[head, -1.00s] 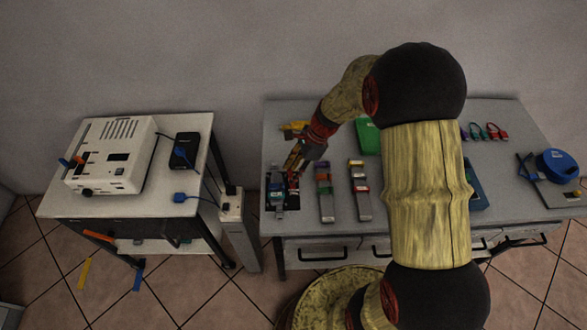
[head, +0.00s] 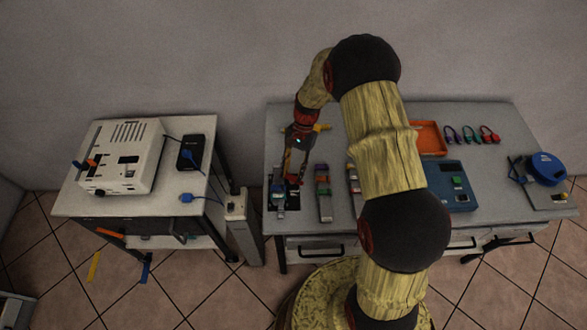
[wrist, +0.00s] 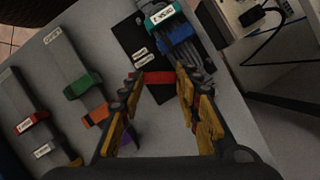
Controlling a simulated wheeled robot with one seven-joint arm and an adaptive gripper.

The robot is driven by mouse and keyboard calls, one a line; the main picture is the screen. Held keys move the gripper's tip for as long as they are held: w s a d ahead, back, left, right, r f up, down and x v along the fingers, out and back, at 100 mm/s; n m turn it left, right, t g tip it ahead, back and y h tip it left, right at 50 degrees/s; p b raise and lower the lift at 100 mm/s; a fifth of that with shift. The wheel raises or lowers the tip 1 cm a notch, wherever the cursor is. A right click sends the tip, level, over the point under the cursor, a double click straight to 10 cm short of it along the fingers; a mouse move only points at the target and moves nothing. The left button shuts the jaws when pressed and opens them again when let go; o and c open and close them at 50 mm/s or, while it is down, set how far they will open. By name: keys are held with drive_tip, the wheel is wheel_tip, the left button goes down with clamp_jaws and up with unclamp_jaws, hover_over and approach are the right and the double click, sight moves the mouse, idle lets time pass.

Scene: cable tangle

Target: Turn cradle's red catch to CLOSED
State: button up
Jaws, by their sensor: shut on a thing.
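The cradle (head: 269,202) is a black plate at the left end of the long grey table. My gripper (wrist: 158,88) is shut on the red catch, one finger at each end. In the head view my gripper (head: 294,172) points down over the cradle. Two small white labels (wrist: 142,56) lie on the plate by the catch; I cannot read them surely.
Grey holders with coloured clips (head: 323,192) stand just right of the cradle. An orange tray (head: 431,138), a blue box (head: 452,186) and a blue reel (head: 546,168) are further right. A white device (head: 122,155) sits on the separate left table, across a gap.

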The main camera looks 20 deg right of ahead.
drive_tip(key=n+h+p, duration=0.1)
drive_tip(key=n, duration=0.2)
drive_tip(key=n+g+h+p, duration=0.1)
drive_tip(key=n, duration=0.1)
drive_tip(key=shift+w+a+n, duration=0.15)
drive_tip(key=shift+a+n, duration=0.05)
drive_tip(key=shift+n, duration=0.2)
idle(0.4)
drive_tip(key=o, duration=1.1)
drive_tip(key=shift+o, duration=0.3)
drive_tip(key=shift+r, duration=0.1)
drive_tip(key=v, duration=1.1)
drive_tip(key=shift+w+r, duration=0.3)
